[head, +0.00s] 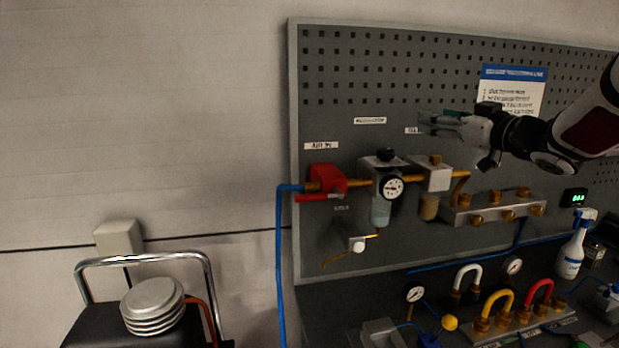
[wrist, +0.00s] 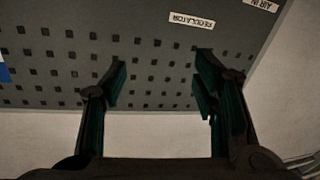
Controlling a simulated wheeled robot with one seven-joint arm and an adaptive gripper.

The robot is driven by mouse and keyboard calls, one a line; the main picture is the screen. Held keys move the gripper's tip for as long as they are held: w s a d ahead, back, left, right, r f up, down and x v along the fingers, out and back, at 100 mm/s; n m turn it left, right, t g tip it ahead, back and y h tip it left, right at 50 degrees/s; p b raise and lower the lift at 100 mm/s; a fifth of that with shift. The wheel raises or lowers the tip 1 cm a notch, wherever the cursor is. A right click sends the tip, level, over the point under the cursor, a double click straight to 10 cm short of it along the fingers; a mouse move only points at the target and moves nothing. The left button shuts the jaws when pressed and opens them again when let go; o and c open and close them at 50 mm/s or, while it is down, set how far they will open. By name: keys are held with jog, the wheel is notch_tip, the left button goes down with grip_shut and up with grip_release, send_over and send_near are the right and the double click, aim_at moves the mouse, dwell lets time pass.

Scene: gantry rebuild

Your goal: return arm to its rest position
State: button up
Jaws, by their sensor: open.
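My gripper (head: 428,123) reaches in from the right in the head view, in front of the grey pegboard (head: 420,70) and above the regulator assembly. Its fingers point left. In the wrist view my gripper (wrist: 160,85) has its two dark green-padded fingers wide apart, with nothing between them. Behind them show the pegboard, seen inverted, and its edge against the pale wall. The gripper is apart from the fittings below it. A label beside it is partly hidden by the fingers.
A spray bottle (head: 573,250) and hose fittings stand on the bench below.

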jog(key=s+d+m+g+h, duration=0.1)
jog(key=s+m+g+h, duration=0.1)
jog(key=s+m+h, duration=0.7)
jog(key=s+a+f+g, duration=0.3)
jog(key=s+f, duration=0.2)
jog(key=s, duration=0.5)
jog(key=s+a+f+n+g+y, duration=0.1)
jog(key=s+a+f+g, duration=0.2)
jog(key=s+f, duration=0.3)
jog(key=s+a+f+n+g, duration=0.1)
jog(key=s+a+f+g, duration=0.2)
jog(key=s, duration=1.1)
notch_tip(320, 180, down, 2)
jog(key=shift+a+f+y, duration=0.2)
jog(key=shift+a+y, duration=0.2)
jog(key=shift+a, duration=0.6)
